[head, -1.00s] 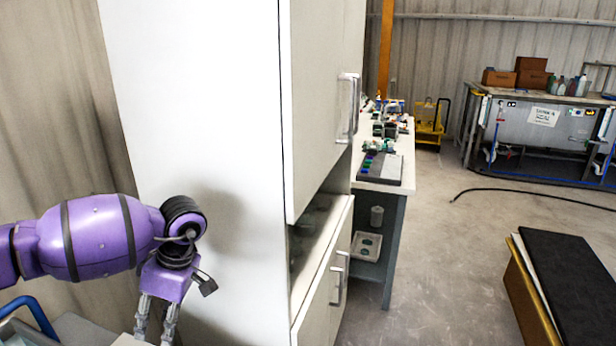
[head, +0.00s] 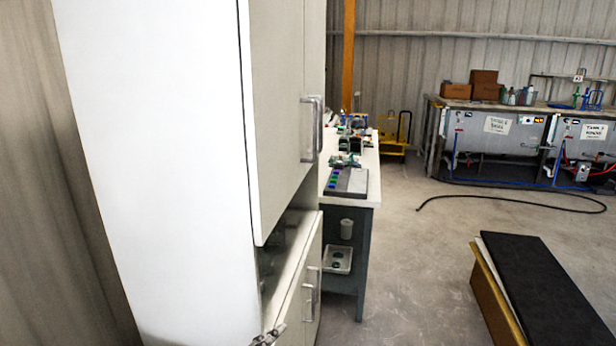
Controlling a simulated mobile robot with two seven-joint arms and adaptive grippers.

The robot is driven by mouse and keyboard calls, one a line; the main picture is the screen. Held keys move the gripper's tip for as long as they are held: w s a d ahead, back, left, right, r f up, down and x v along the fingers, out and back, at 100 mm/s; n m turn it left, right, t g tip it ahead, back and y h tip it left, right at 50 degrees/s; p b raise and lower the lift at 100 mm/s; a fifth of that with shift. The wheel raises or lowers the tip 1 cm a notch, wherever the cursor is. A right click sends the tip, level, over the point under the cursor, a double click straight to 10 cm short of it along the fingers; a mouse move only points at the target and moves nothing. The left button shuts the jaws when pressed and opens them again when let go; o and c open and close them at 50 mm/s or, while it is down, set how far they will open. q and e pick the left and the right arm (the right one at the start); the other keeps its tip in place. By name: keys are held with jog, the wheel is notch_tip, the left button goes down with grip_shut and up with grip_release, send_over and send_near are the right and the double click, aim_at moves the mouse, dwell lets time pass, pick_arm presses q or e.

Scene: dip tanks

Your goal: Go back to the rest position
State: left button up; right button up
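My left arm is out of the picture. A small metallic piece (head: 268,338) shows at the bottom edge, in front of the cabinet's lower doors. It looks like the tip of one of my grippers, but too little shows to tell which one or whether it is open. My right arm is not seen. The tall white cabinet (head: 160,170) stands close on the left, with an open gap between its upper and lower doors.
A workbench (head: 368,185) with small parts stands behind the cabinet. A low box with a black top (head: 540,290) is at the lower right. The dip tanks (head: 500,135) stand at the back right. A black hose (head: 500,196) lies on the floor. Open floor lies between.

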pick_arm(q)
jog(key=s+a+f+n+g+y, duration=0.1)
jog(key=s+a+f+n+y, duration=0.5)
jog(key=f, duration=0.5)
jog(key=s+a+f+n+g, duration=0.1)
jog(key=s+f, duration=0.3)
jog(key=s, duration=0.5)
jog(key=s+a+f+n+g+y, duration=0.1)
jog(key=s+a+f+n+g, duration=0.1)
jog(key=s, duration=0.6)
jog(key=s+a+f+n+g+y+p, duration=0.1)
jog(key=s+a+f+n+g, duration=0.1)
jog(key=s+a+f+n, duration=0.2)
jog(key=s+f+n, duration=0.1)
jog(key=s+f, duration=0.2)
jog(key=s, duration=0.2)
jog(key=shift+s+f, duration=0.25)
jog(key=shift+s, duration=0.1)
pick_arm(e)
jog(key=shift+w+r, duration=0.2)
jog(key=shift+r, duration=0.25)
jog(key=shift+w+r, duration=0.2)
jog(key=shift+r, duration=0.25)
